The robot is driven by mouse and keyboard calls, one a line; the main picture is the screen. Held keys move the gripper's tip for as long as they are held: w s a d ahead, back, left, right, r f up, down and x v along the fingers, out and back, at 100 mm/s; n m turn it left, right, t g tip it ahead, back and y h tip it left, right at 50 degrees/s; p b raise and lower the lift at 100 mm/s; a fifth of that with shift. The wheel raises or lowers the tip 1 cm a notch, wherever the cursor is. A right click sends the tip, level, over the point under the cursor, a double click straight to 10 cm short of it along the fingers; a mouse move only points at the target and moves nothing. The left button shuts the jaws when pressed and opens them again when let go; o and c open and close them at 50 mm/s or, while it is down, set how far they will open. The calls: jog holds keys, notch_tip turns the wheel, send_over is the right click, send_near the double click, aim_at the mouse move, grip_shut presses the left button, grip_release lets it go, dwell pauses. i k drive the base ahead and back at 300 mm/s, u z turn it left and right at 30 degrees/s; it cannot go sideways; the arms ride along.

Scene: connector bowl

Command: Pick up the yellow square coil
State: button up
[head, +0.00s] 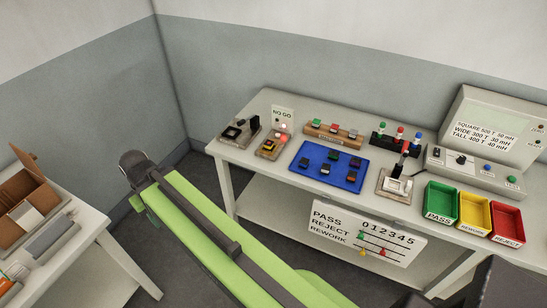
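Several small coils with coloured tops sit on a blue mat (345,184) on the long grey bench. They are too small for me to tell surely which is the yellow square one; a coil with an orange-yellow top (325,168) sits near the mat's front left. My green arm stretches from the bottom of the picture to the left. Its dark far end (137,161), where my gripper seems to be, is above the floor left of the bench, well away from the mat. I cannot make out the fingers or anything held.
Behind the mat are a wooden block with coils (334,133) and a black rack (396,138). A NO GO gauge (272,146) stands left, a press-like fixture (396,183) right. Green (440,201), yellow (474,213) and red (507,223) bins are farther right. Another table (95,225) holds an open box.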

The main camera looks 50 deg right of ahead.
aim_at(268, 145)
jog(key=z, duration=0.2)
jog(key=i, duration=0.9)
jog(key=u, duration=0.1)
